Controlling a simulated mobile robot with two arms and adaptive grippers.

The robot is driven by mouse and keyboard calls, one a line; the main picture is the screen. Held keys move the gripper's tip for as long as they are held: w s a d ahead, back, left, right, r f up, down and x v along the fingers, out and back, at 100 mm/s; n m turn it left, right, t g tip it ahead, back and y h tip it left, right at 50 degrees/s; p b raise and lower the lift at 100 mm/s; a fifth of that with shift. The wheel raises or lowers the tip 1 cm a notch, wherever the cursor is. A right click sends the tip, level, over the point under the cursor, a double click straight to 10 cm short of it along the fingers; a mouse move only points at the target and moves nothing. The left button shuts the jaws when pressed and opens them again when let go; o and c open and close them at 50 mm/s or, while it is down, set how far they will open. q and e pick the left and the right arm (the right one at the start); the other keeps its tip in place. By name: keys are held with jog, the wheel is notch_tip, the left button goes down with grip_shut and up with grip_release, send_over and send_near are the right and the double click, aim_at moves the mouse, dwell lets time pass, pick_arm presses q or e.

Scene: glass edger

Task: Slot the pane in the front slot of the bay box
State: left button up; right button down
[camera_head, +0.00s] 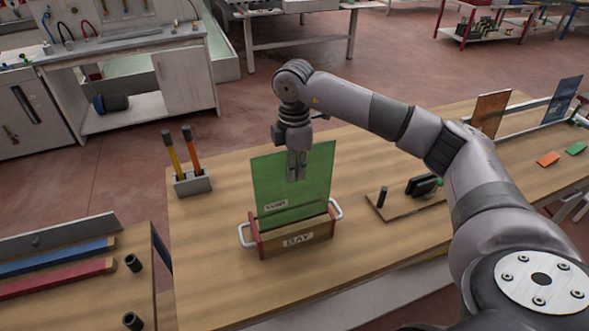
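The green pane (315,185) stands upright at the wooden bay box (270,245), which has red ends, white side handles and a BAY label. A small white label is near the pane's lower left. The pane's lower edge meets the box top; the front wall hides whether it sits inside a slot, and which one. My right gripper (296,178) points down over the middle of the pane's top edge, with finger parts in front of its face. It looks shut on the pane; the far side is hidden. My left gripper is not in view.
A grey holder (192,182) with yellow and orange tools stands left of the box. A wooden board (400,203) with a black peg and black tool lies to the right. Brown (491,113) and blue (562,100) panes stand at far right. Bare table lies left of the box.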

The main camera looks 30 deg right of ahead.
jog(key=shift+f+b, duration=3.2)
jog(key=shift+f, duration=1.5)
jog(key=c, duration=1.7)
grip_release()
jog(key=shift+f, duration=0.1)
notch_tip(320, 180, up, 12)
jog(key=shift+r, duration=0.1)
